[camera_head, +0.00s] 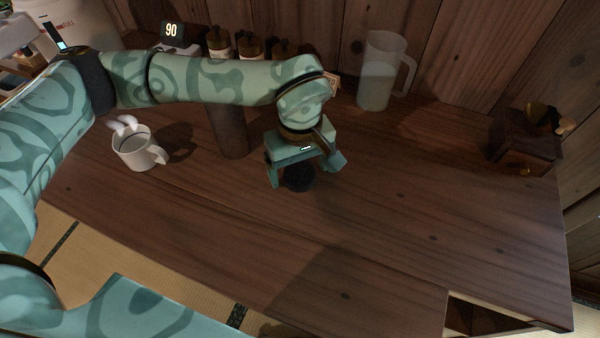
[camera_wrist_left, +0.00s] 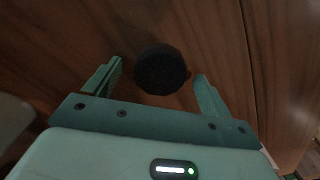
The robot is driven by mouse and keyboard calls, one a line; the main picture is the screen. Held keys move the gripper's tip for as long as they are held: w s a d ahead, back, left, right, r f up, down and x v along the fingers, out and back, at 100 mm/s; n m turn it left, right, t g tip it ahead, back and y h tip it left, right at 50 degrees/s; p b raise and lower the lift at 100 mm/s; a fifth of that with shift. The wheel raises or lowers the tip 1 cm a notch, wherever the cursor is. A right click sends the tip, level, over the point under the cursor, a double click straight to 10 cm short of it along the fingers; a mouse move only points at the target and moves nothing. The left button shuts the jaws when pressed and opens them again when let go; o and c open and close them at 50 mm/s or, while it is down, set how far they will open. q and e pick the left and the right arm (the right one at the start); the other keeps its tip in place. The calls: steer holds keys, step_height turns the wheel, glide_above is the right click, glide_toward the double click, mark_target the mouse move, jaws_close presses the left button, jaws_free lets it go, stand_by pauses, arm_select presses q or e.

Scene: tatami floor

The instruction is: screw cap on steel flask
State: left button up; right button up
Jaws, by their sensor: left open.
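The cap (camera_head: 299,180) is a small black disc on the wooden table, below my left gripper (camera_head: 305,172). In the left wrist view, the cap (camera_wrist_left: 161,69) lies between the two fingertips of my left gripper (camera_wrist_left: 158,75), with a gap on both sides. That gripper is open, empty and points down. The steel flask (camera_head: 231,138) is a dark grey-brown cylinder standing upright to the left of the gripper. Its top is hidden behind my left forearm. My right gripper is not in view.
A white mug (camera_head: 133,153) stands left of the flask. Several dark bottles (camera_head: 249,47) and a digital display (camera_head: 173,36) are along the back. A clear pitcher (camera_head: 378,75) stands behind, and a wooden box (camera_head: 522,143) at the right. The table's right middle is clear.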

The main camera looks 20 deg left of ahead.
mark_target(299, 173)
arm_select(q)
steer(key=c, duration=1.1)
steer(key=shift+o, duration=0.2)
